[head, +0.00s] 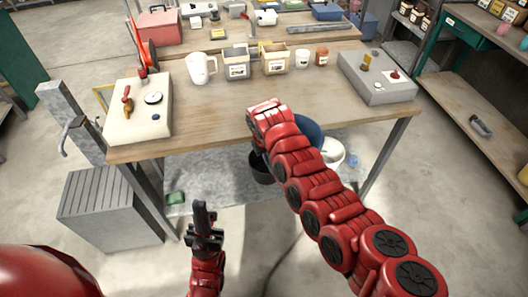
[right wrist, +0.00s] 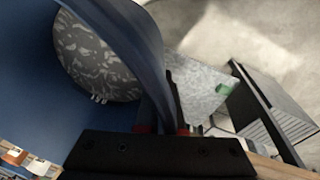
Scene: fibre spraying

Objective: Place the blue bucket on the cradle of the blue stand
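The blue bucket (head: 309,128) shows only partly in the head view, behind my right arm near the table's front edge. In the right wrist view its blue wall (right wrist: 28,80) fills the left side, with dark grey speckled material (right wrist: 92,55) inside. My right gripper (right wrist: 164,110) is shut on the bucket's rim; in the head view its fingers are hidden by my arm. My left gripper (head: 203,218) is low in front of the table, pointing up and apart from any object; its finger gap is unclear. I cannot make out a blue stand in either view.
The wooden table (head: 215,120) carries a white jug (head: 201,69), small bins (head: 237,65), a grey block (head: 377,78) and a white board (head: 137,112). Under it are a black bucket (head: 262,168) and a white bucket (head: 333,153). A ribbed grey box (head: 108,205) stands left.

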